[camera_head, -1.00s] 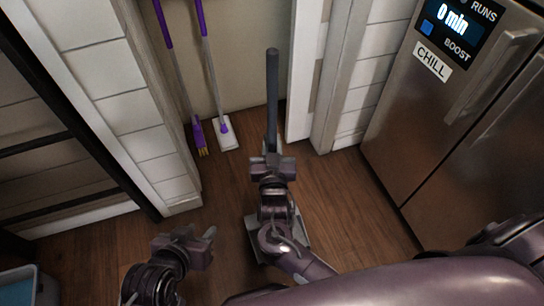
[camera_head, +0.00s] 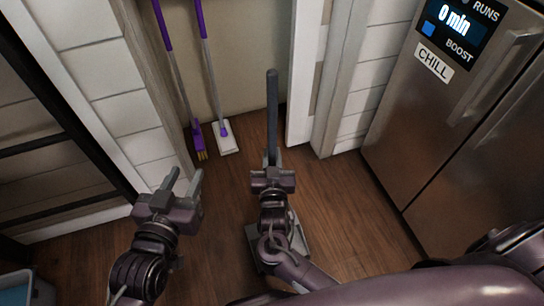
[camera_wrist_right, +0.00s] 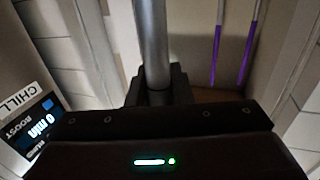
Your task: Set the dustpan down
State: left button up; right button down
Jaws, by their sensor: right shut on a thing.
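The dustpan has a long dark grey handle (camera_head: 272,110) that stands nearly upright in the head view. Its grey pan (camera_head: 300,237) shows low down, partly hidden behind my right arm; I cannot tell whether it touches the floor. My right gripper (camera_head: 272,170) is shut on the handle. In the right wrist view the grey handle (camera_wrist_right: 152,45) rises from between the dark fingers (camera_wrist_right: 158,86). My left gripper (camera_head: 184,184) is open and empty, left of the dustpan and apart from it.
A purple-handled broom (camera_head: 199,140) and a white-headed mop (camera_head: 226,139) lean in the alcove behind. A steel fridge (camera_head: 440,110) stands at right, a white door edge (camera_head: 303,80) left of it. A bluish bin (camera_head: 20,290) is at lower left. Wooden floor (camera_head: 345,205) is clear between dustpan and fridge.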

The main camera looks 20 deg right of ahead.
jog(key=c, duration=1.3)
grip_release()
jog(key=shift+f, duration=0.1)
pick_arm(q)
jog(key=shift+w+r, duration=0.1)
jog(key=shift+r, duration=0.3)
jog(key=s+a+f+g+y+p, duration=0.2)
jog(key=s+f+g, duration=0.6)
jog(key=f, duration=0.6)
jog(key=shift+s+f+y, duration=0.3)
jog(key=shift+s+y, duration=0.1)
jog(key=shift+s, duration=0.4)
pick_arm(e)
jog(key=s+a+n+g+y, duration=0.3)
jog(key=s+n+g+y, duration=0.1)
jog(key=s, duration=0.6)
jog(key=s+a+r+n+g+y, duration=0.1)
jog(key=s+a+n+g+y, duration=0.3)
jog(key=s+g, duration=0.3)
jog(key=s+y, duration=0.1)
jog(key=s, duration=0.2)
jog(key=shift+a, duration=0.15)
